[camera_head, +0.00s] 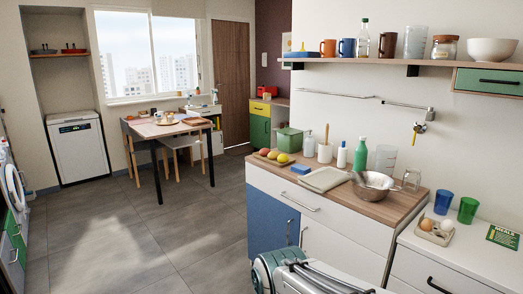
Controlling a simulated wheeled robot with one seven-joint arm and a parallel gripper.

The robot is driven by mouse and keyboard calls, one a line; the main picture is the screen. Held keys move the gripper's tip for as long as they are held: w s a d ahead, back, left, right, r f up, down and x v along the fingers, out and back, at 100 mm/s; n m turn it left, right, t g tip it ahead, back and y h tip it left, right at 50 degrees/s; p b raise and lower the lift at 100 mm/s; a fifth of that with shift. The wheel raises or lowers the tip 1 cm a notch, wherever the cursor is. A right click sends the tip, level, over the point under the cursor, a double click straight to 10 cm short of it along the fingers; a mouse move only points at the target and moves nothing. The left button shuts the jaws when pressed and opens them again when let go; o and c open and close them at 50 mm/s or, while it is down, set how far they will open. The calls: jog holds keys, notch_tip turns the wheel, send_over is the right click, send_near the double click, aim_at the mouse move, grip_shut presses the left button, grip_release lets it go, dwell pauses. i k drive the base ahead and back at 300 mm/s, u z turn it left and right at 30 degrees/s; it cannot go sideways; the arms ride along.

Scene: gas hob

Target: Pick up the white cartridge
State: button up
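I cannot surely pick out a white cartridge. A small white bottle-like cylinder with a dark top (341,155) stands on the wooden counter (395,209), left of a green bottle (360,155). A wider white pot (325,153) with utensils stands just left of it. At the bottom edge, teal and light grey parts of my own arm show in front of the cabinets. My gripper's fingers are not visible, so its state is hidden.
A metal bowl (374,186), cutting board (325,179) and blue sponge (300,169) sit on the counter's front part. A shelf (440,64) holds mugs, bottles and jars above. A dining table (170,129) stands far left. The grey floor (110,240) between is clear.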

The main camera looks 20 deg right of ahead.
aim_at(342, 151)
jog(key=u, duration=0.05)
jog(key=i, duration=1.55)
jog(key=z, duration=0.95)
jog(key=i, duration=0.9)
jog(key=z, duration=1.15)
jog(key=i, duration=0.35)
jog(key=z, duration=0.25)
